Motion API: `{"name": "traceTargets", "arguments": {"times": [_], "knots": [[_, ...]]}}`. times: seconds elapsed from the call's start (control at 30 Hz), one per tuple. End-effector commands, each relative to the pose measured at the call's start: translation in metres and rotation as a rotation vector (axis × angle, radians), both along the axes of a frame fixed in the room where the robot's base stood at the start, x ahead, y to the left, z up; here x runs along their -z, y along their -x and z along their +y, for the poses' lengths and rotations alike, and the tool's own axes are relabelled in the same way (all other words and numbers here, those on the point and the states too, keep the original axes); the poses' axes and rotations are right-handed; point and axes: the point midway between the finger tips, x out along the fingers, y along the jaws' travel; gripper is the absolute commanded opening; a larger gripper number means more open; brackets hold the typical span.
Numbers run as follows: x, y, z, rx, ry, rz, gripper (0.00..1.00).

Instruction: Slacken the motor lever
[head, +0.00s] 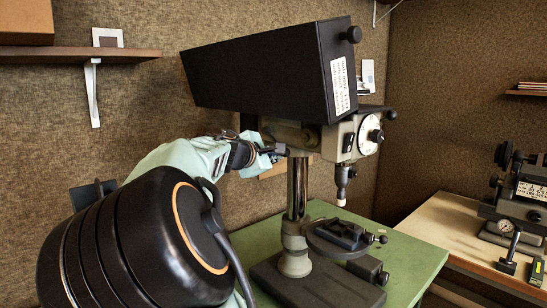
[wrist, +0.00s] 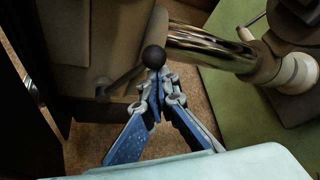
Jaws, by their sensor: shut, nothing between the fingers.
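The drill press stands on a green bench, with a black belt cover (head: 265,75) on top and a grey head (head: 345,135). In the wrist view, a lever with a black ball knob (wrist: 153,57) and a thin rod (wrist: 122,83) sits beside the shiny column (wrist: 205,45). I take it for the motor lever. My gripper (wrist: 157,82) is shut and empty, its fingertips right at the knob; I cannot tell whether they touch it. In the head view my gripper (head: 272,152) is beside the drill head, under the belt cover, and the lever cannot be made out clearly.
The green bench top (head: 408,255) is bare at the right. A vise (head: 340,235) sits on the press table, low by the column. A wall shelf (head: 80,55) is at the left. A wooden bench (head: 440,230) with tools and a dark machine stands at the right.

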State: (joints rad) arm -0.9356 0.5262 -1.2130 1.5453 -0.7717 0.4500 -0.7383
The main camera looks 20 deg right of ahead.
Motion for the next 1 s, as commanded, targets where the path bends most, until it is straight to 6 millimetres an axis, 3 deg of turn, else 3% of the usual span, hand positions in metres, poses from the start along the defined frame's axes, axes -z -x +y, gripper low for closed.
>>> {"name": "traceTargets", "arguments": {"times": [0.67, 1.0], "knots": [[-0.01, 0.004, -0.003, 0.002, -0.001, -0.001, 0.0], [-0.025, 0.01, -0.006, 0.002, -0.002, -0.003, 0.0]]}}
